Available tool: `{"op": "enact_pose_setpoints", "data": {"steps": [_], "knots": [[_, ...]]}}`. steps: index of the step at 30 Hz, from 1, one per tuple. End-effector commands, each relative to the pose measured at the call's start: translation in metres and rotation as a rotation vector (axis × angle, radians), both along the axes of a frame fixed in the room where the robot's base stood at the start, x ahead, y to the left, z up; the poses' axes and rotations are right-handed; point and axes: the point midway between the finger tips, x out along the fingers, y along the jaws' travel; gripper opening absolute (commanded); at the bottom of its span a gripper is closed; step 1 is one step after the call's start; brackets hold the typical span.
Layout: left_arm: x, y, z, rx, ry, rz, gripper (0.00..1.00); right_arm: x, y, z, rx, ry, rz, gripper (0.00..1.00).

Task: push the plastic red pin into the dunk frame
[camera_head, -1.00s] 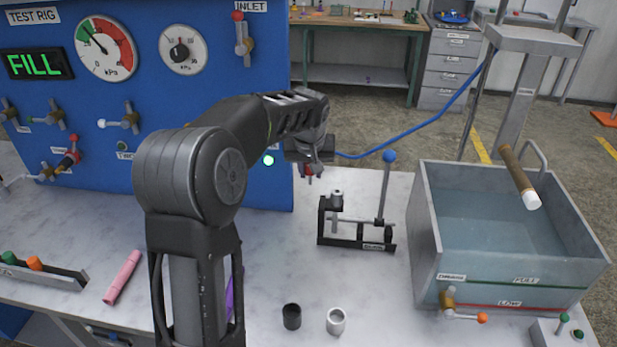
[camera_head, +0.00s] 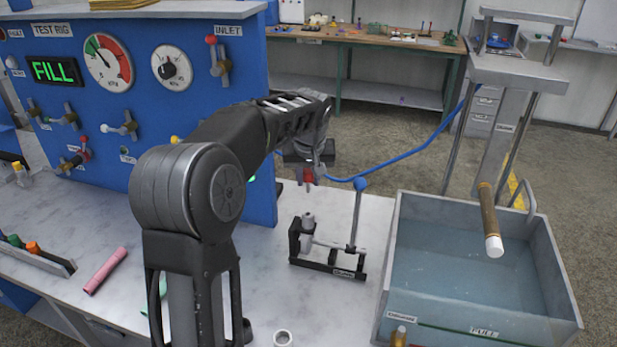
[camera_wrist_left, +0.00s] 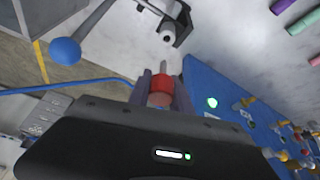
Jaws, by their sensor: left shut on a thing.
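My left gripper (camera_head: 312,172) is shut on the red pin (camera_head: 308,178). The left wrist view shows the red pin (camera_wrist_left: 161,84) between the two fingers, with a thin pale tip pointing away from the palm. The dunk frame (camera_head: 325,262) is a black stand on the bench with a grey cylinder (camera_head: 308,221) and a blue-knobbed lever (camera_head: 360,184). In the head view the pin is above the cylinder, apart from it. The left wrist view shows the cylinder's round open end (camera_wrist_left: 168,38) beyond the pin's tip. My right gripper is not in view.
A water tank (camera_head: 470,262) stands right of the frame, with a brown pipe (camera_head: 488,215) over it. The blue test rig panel (camera_head: 130,90) is at the left. A blue hose (camera_head: 420,148) runs behind. A pink tube (camera_head: 105,271) and a white ring (camera_head: 283,338) lie on the bench.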

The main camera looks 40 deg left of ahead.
Motion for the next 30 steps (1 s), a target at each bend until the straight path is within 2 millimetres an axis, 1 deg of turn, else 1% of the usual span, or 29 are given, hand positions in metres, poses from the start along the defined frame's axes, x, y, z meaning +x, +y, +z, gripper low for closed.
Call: {"op": "enact_pose_setpoints", "data": {"steps": [5,18,24,30], "knots": [[0.0,0.001,-0.009,0.0,0.0,0.001,0.0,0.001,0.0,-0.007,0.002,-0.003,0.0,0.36],[0.0,0.001,-0.048,0.001,0.001,0.0,0.0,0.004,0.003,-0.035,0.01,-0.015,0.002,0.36],[0.0,0.001,-0.057,0.001,-0.001,0.0,0.0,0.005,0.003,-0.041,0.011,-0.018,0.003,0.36],[0.0,0.001,-0.058,0.001,-0.001,0.0,0.0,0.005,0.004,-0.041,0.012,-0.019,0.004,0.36]]}}
